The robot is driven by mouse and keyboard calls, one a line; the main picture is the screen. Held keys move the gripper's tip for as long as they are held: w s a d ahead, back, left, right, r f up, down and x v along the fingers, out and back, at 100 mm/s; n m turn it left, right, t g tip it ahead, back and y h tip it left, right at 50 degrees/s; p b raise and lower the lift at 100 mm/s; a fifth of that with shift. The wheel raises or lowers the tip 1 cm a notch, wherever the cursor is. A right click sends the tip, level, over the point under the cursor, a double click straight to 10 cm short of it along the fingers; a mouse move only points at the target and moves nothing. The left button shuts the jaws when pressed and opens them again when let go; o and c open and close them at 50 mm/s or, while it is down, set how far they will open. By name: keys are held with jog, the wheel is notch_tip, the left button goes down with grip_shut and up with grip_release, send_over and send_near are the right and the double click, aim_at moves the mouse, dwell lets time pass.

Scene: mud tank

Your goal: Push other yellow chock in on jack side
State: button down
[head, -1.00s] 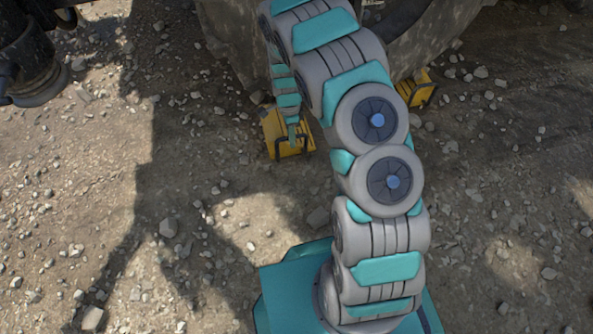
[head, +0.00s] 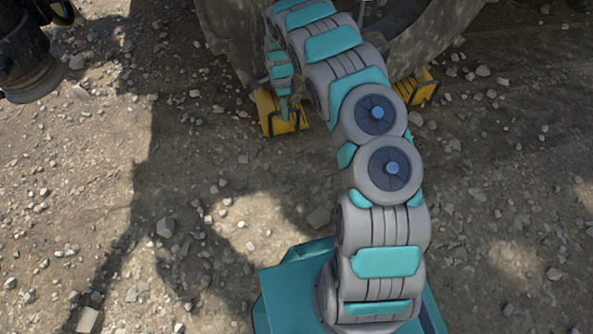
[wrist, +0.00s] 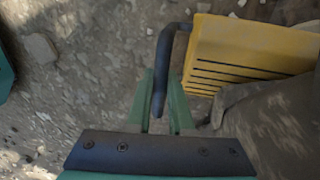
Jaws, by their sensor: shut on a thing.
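A yellow chock (head: 272,110) sits on the ground against or very close to the lower left of the large wheel (head: 225,30), on the side toward the jack (head: 28,58). In the wrist view the chock (wrist: 250,48) has dark slots and a black bent handle (wrist: 164,60). My gripper (wrist: 160,108) is shut on that handle, with a green finger on each side. In the head view my gripper (head: 284,108) reaches down to the chock's near side. A second yellow chock (head: 418,88) lies at the wheel's right side, partly behind my arm.
The ground between jack and chock is fairly open. The wheel (wrist: 275,120) also stands close at the right in the wrist view.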

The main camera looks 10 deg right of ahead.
jog(key=shift+w, duration=0.75)
jog(key=shift+d, duration=0.15)
jog(key=shift+s+d, duration=0.1)
jog(key=shift+d, duration=0.85)
jog(key=shift+c, duration=1.6)
grip_release()
